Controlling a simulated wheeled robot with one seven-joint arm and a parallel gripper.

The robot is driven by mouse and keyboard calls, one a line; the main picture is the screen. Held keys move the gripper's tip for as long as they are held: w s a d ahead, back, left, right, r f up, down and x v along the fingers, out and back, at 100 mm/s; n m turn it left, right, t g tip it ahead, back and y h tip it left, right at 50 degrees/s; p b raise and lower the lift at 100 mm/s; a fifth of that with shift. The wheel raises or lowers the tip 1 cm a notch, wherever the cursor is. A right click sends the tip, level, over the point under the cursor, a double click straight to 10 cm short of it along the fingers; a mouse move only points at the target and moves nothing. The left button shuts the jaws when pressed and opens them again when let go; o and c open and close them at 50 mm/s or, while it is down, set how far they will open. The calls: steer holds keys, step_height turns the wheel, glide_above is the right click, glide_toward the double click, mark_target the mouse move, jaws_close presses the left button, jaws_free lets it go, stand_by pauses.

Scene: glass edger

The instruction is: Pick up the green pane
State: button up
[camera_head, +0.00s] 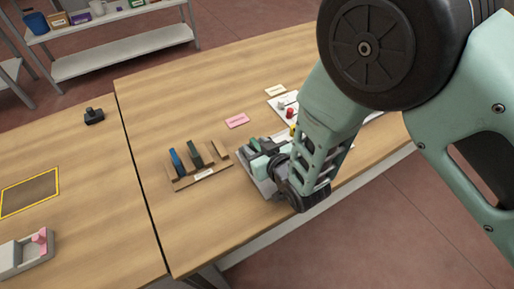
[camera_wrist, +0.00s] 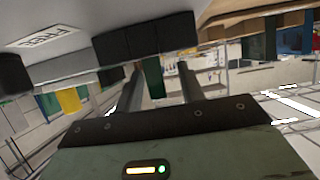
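A dark green pane (camera_head: 195,154) stands upright in a small wooden rack (camera_head: 213,180) on the table. The same rack shows at the top right of the wrist view, with a green pane (camera_wrist: 270,38) in it. My gripper (camera_head: 262,155) is low over a grey machine to the right of the rack. In the wrist view its two fingers (camera_wrist: 160,82) are apart. A narrow dark green upright strip (camera_wrist: 153,78) shows between them, with gaps on both sides. I cannot tell whether it is a pane. My arm hides much of the machine.
A blue pane (camera_head: 177,162) stands left of the green one in the rack. A pink card (camera_head: 237,121) lies behind the machine. A grey tray with a pink piece (camera_head: 40,238) is at the left. The wood between rack and yellow-edged mat (camera_head: 30,190) is clear.

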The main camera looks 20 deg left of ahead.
jaws_close()
stand_by(0.3)
